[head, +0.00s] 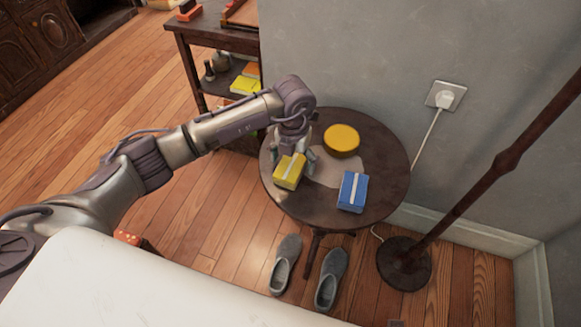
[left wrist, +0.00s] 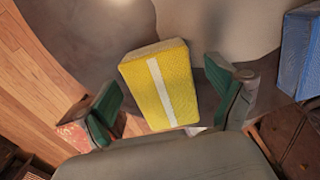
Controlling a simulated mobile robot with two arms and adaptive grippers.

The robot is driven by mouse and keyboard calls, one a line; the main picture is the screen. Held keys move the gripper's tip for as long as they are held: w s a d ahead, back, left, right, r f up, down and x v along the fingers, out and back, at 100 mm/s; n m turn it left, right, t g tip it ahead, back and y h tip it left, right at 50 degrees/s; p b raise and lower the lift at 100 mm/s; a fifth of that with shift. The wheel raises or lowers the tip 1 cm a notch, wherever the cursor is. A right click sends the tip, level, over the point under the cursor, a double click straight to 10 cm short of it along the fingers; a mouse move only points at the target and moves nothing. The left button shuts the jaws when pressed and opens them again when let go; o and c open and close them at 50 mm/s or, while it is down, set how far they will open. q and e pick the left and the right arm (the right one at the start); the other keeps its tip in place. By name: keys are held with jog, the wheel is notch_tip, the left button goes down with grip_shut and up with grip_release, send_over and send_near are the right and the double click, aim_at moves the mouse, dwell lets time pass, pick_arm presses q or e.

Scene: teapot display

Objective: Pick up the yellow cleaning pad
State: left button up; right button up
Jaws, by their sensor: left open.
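The yellow cleaning pad (head: 289,172), a block with a white stripe, is at the left side of the small round table (head: 385,135). In the left wrist view the yellow pad (left wrist: 172,88) shows between the two green-lined fingers, with a gap on each side. My left gripper (head: 295,158) is open and close over the pad, its fingers pointing down. The lower ends of the fingers are partly hidden in the head view. My right gripper is not in view.
A blue pad with a white stripe (head: 352,191) and a round yellow object (head: 341,140) share the table. A dark lamp pole (head: 475,195) stands to the right. A grey wall (head: 350,60) is behind. Grey shoes (head: 328,278) are on the floor in front.

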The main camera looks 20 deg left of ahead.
aim_at(293, 160)
pick_arm(q)
jog(key=c, duration=1.2)
notch_tip(293, 160, up, 5)
jog(key=shift+w+f+p, duration=0.1)
jog(key=shift+p, duration=0.2)
jog(key=s+d+r, duration=0.2)
jog(key=d, duration=0.1)
jog(key=s+d+r, duration=0.2)
jog(key=d, duration=0.1)
jog(key=s+d+r, duration=0.2)
jog(key=s+d, duration=0.1)
jog(key=shift+d+r+p, duration=0.15)
jog(key=shift+d+p, duration=0.1)
jog(key=shift+p, duration=0.1)
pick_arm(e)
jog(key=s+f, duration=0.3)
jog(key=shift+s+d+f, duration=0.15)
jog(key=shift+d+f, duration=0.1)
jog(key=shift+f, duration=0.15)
